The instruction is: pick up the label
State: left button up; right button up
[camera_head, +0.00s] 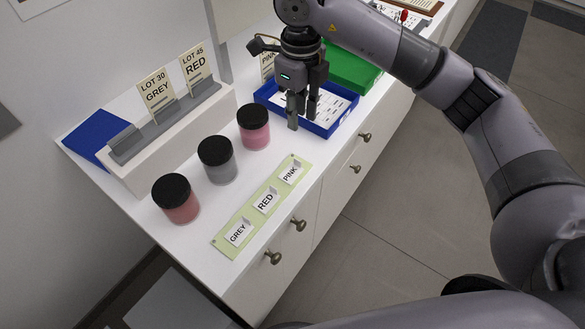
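My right gripper (302,122) points down over the blue tray (334,131), its two fingers apart with nothing visible between them. The tray has a white inside with small dark marks, partly hidden by the gripper. A cream PINK card (266,67) shows behind the gripper, partly covered; I cannot tell what it rests on. Cream cards LOT 30 GREY (156,90) and LOT 45 RED (195,64) stand upright in grey holders on a white riser. White tags GREY (238,234), RED (265,202) and PINK (291,173) sit on a pale green strip (222,240). My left gripper is out of view.
Three black-lidded jars, reddish (181,210), grey (221,171) and pink (256,137), stand between riser and strip. A green tray (352,70) lies beyond the blue one. A blue panel (88,137) lies left of the riser. The counter's front-left corner is clear.

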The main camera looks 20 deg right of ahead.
jog(key=p, duration=0.3)
send_over(297, 160)
jog(key=f, duration=1)
jog(key=shift+s+f, duration=0.25)
jog(key=shift+s, duration=0.1)
jog(key=f+p, duration=0.2)
jog(key=f, duration=0.1)
jog(key=f+p, duration=0.1)
jog(key=shift+w+f, duration=0.35)
jog(key=shift+f, duration=0.35)
jog(key=shift+c, duration=0.2)
grip_shut()
